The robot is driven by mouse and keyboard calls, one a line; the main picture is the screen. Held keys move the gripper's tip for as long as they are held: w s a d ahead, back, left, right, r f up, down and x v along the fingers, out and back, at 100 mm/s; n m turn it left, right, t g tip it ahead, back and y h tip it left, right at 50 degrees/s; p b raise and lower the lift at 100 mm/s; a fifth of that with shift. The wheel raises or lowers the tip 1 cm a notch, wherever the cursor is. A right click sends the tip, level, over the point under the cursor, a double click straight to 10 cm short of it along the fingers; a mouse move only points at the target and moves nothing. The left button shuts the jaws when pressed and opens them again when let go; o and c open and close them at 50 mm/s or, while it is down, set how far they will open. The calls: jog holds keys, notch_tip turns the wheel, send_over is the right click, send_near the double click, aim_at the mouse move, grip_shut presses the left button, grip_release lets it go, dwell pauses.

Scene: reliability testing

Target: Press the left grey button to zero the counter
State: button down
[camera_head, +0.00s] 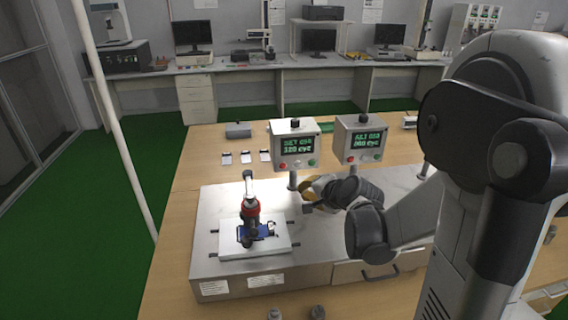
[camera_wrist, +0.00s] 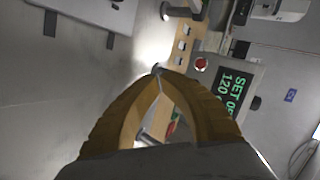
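The left counter box (camera_head: 283,133) stands on a post, with a green-lit display (camera_head: 297,145) reading roughly SET 050, 120 cyc. A red button (camera_head: 283,166) and a green button (camera_head: 312,162) sit on its lower face. I cannot make out a grey button. My gripper (camera_head: 306,190) is just below and right of this box, apart from it. In the wrist view its tan fingers (camera_wrist: 158,77) meet at the tips, with nothing seen between them. The red button (camera_wrist: 201,64) shows beyond them; the fingers hide part of the box's lower face.
A second counter box (camera_head: 346,152) stands to the right. A metal test bench (camera_head: 207,235) carries a white plate (camera_head: 232,247) with a red and blue fixture (camera_head: 250,215). Small cards (camera_head: 245,157) and a grey box (camera_head: 238,130) lie behind.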

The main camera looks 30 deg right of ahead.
aim_at(297, 164)
jog(key=w+d, duration=0.2)
jog(key=w, duration=0.6)
jog(key=shift+w+d, duration=0.2)
jog(key=shift+d, duration=0.05)
jog(key=shift+w, duration=0.15)
dwell(1.5)
jog(key=shift+w+d, duration=0.1)
jog(key=shift+w, duration=0.15)
jog(key=shift+w+d+b, duration=0.1)
jog(key=shift+w+b, duration=0.2)
jog(key=shift+w, duration=0.05)
dwell(0.6)
jog(key=shift+s, duration=0.1)
jog(key=shift+s+a, duration=0.2)
jog(key=shift+s, duration=0.45)
jog(key=shift+s, duration=0.1)
